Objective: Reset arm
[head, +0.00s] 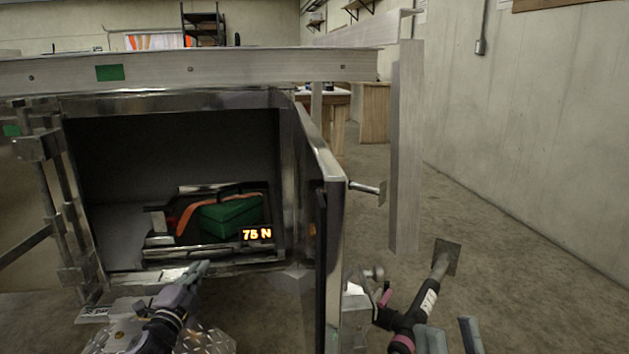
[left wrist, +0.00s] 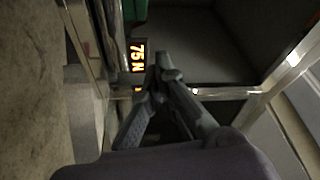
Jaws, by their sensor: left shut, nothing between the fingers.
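My left gripper (head: 197,270) is at the front lower edge of an open metal compartment (head: 130,140). In the left wrist view the left gripper (left wrist: 164,68) has its fingertips together and nothing between them. What looks like my right gripper (head: 452,338) shows only as two grey fingers, apart and empty, at the bottom edge of the head view. It is to the right of the open compartment door (head: 330,220). The rest of it is cut off.
A green case (head: 232,216) with an orange strap sits inside the compartment, behind a lit "75 N" display (head: 257,234). A black jack-like bar (head: 425,300) with a flat plate is near my right gripper. A pale post (head: 405,150) stands behind. Floor at right is clear.

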